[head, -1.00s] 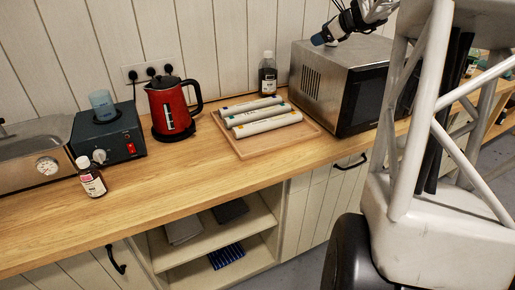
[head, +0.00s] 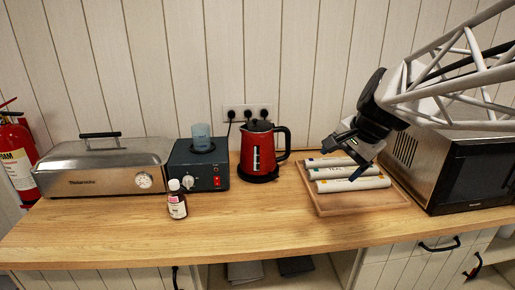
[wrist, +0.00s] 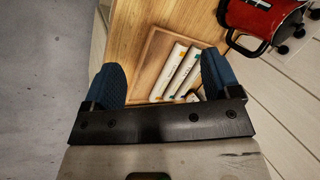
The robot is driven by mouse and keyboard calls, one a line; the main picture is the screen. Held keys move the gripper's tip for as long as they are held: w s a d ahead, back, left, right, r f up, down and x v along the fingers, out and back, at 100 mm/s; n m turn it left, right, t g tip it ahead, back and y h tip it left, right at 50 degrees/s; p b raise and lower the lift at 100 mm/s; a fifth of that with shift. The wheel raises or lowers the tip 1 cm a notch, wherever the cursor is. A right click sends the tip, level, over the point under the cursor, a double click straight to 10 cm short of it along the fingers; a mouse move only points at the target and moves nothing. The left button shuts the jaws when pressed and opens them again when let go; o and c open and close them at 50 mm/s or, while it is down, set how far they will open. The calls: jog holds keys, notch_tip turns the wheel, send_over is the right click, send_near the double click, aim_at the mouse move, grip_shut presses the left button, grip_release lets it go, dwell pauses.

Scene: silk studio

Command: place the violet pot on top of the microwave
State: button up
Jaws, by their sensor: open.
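No plainly violet pot shows. A small bluish, see-through cup-like vessel (head: 201,137) stands upright on a dark box-shaped heater (head: 184,166), left of the kettle; I cannot tell if it is the pot meant. The microwave (head: 480,178), steel with a dark door, stands at the right of the counter, its top partly hidden behind my arm. My gripper (head: 346,160) is open and empty above the wooden tray, left of the microwave. In the wrist view, its blue fingers (wrist: 161,82) are spread apart with nothing held between them.
A wooden tray (head: 333,207) holds white rolls (head: 347,173). A red kettle (head: 258,152) stands between tray and heater. A steel lidded box (head: 100,174) is at left. The counter front (head: 250,228) is clear.

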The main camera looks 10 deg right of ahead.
jog(key=s+a+f+n+h, duration=0.1)
jog(key=s+a+f+n, duration=0.1)
jog(key=s, duration=0.4)
jog(key=s+a+f+n+g+h, duration=0.1)
jog(key=s+a+f+n, duration=0.1)
jog(key=s+n, duration=0.3)
jog(key=s+a+f+n+h, duration=0.1)
jog(key=s+a+f+n, duration=0.2)
jog(key=s, duration=0.4)
jog(key=shift+s+f, duration=0.3)
jog(key=shift+f, duration=0.45)
